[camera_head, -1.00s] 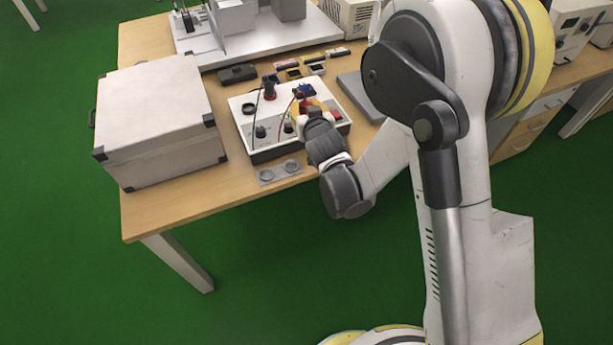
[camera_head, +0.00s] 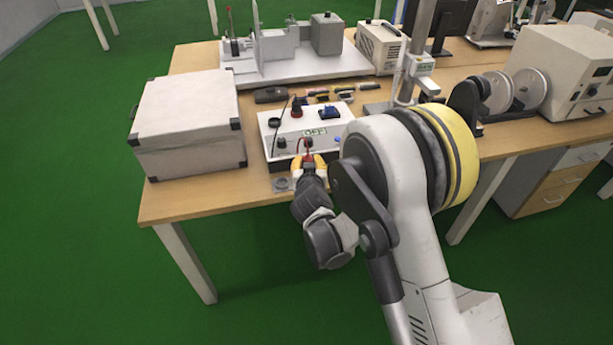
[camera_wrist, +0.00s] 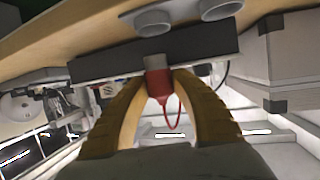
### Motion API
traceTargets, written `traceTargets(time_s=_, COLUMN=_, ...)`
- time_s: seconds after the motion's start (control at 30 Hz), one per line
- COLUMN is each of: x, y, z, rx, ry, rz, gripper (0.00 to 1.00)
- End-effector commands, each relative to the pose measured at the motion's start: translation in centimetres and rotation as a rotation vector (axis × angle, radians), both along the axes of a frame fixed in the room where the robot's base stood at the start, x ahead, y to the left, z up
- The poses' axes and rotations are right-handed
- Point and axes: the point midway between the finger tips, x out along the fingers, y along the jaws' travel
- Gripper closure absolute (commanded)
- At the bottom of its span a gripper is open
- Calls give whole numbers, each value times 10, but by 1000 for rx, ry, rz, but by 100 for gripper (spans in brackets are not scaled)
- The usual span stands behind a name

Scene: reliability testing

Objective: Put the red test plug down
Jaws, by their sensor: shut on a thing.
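The red test plug (camera_wrist: 158,84) is between the yellow fingers of my gripper (camera_wrist: 164,80) in the wrist view, with a grey end and a thin red lead loop. My gripper also shows in the head view (camera_head: 309,166), shut on the plug at the front edge of the white test box (camera_head: 276,131). A red lead (camera_head: 307,144) shows there against the box front. A grey holder with round cups (camera_head: 281,185) lies on the table in front of the box, partly hidden by my gripper. Two cups (camera_wrist: 152,21) show in the wrist view. I cannot tell whether the plug touches anything.
A large white case (camera_head: 187,118) stands left of the test box on the wooden table (camera_head: 225,197). A black plug (camera_head: 297,107) stands on the box. Small meters (camera_head: 318,94) and a white rig (camera_head: 290,66) are behind. The table's front edge is close to my gripper.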

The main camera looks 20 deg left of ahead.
Motion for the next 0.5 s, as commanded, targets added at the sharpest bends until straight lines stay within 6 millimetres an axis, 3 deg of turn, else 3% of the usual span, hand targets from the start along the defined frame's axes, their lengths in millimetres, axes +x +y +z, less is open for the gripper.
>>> traceTargets(time_s=0.17, x=1, y=6, z=-10, rx=-1, ry=0, rz=-1, gripper=100)
traceTargets(time_s=0.37, x=1, y=6, z=-42, rx=-1, ry=0, rz=-1, gripper=100)
traceTargets(time_s=0.5, x=1, y=6, z=-44, rx=-1, ry=0, rz=-1, gripper=100)
